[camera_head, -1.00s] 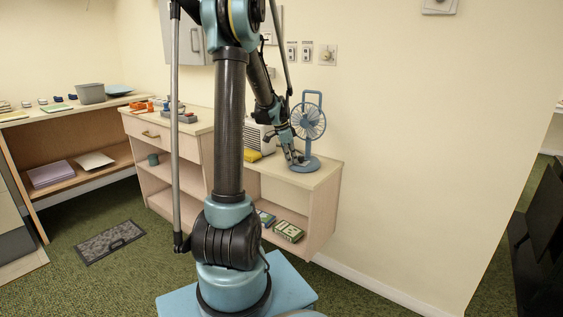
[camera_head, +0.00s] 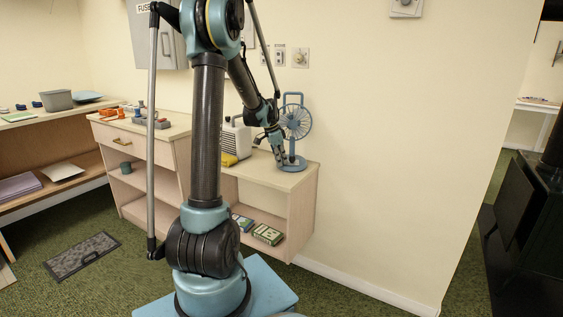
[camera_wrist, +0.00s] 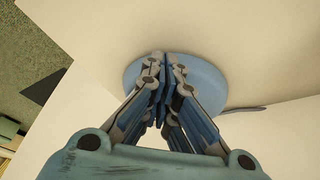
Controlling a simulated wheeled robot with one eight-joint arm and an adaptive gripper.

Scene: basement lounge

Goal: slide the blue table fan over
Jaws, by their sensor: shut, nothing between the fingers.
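The blue table fan (camera_head: 296,123) stands upright near the right end of the wooden cabinet's top (camera_head: 262,173), close to the wall. Its round base (camera_head: 299,163) rests on the top. My gripper (camera_head: 282,163) is low at the left side of the fan, by its base. In the wrist view my gripper (camera_wrist: 164,62) is shut with its fingers together and nothing between them. The fan's round blue base (camera_wrist: 206,78) lies just beyond and around the fingertips there. I cannot tell whether they touch. A cord (camera_wrist: 243,109) runs from the base to the right.
A white slatted box (camera_head: 236,139) and a yellow item (camera_head: 228,159) sit left of the fan. Orange and grey items (camera_head: 148,119) stand further left. The lower shelf holds green boxes (camera_head: 267,234). A dark stove-like unit (camera_head: 530,235) stands at the far right.

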